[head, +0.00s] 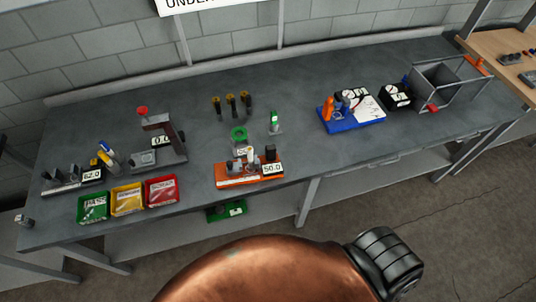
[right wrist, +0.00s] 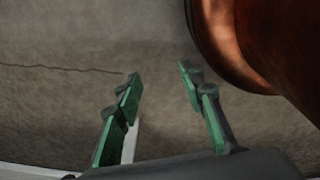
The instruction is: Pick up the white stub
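A small white piece (head: 246,153) stands on the orange fixture (head: 232,181) at the front middle of the grey bench; it is the likeliest white stub, but it is too small to be sure. Dark blocks stand beside it, and a display reading 50.0 (head: 272,169) is at the fixture's right end. My right gripper (right wrist: 160,78) shows in the right wrist view, its two green-padded fingers apart with nothing between them. It points at the bare floor, away from the bench top. My left gripper is in neither view.
A green ring (head: 239,134) lies behind the fixture. Green (head: 93,208), yellow (head: 127,200) and red (head: 162,190) bins stand to its left. A press with a red knob (head: 142,110) and a blue tray (head: 352,121) flank the middle. Bench surface between fixture and blue tray is clear.

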